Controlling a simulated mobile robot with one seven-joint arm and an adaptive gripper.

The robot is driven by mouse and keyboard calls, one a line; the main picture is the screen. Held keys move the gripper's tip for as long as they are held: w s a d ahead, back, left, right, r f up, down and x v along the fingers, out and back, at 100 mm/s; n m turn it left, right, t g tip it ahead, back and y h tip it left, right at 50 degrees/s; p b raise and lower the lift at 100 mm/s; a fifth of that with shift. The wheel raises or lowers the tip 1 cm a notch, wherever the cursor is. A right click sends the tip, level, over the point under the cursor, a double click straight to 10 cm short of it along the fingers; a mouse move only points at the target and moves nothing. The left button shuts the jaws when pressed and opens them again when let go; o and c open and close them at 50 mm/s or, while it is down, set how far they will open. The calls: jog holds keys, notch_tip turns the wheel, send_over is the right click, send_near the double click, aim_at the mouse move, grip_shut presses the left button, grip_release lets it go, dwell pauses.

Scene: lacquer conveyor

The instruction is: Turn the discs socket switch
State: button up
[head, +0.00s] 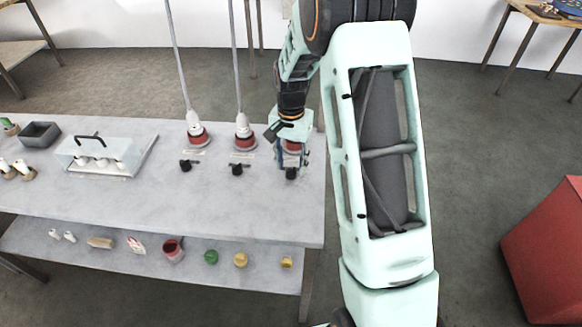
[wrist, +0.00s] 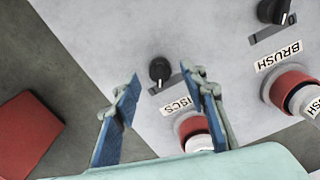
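The discs socket switch is a small black rotary knob (wrist: 160,70) on the grey tabletop, beside a label reading "ISCS" with its first letter hidden. In the head view the knob (head: 291,174) is at the table's right end, just in front of my gripper (head: 294,158). In the wrist view my gripper (wrist: 163,95) is open, its two blue fingers spread apart. The knob shows in the gap between the fingers, beyond their tips, and nothing is held. The red discs socket (wrist: 191,126) is partly hidden behind the right finger.
The brush knob (wrist: 274,11) and red brush socket (wrist: 292,86) lie to the right in the wrist view. Another knob (head: 186,166) is further left in the head view. Two upright cables rise from sockets. A clear-covered tray (head: 128,166) stands left. A red box (head: 548,250) is on the floor.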

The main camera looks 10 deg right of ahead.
jog(key=shift+f, duration=1.05)
grip_shut()
jog(key=n+b, duration=0.1)
jog(key=n, duration=1)
jog(key=shift+n+b, duration=0.4)
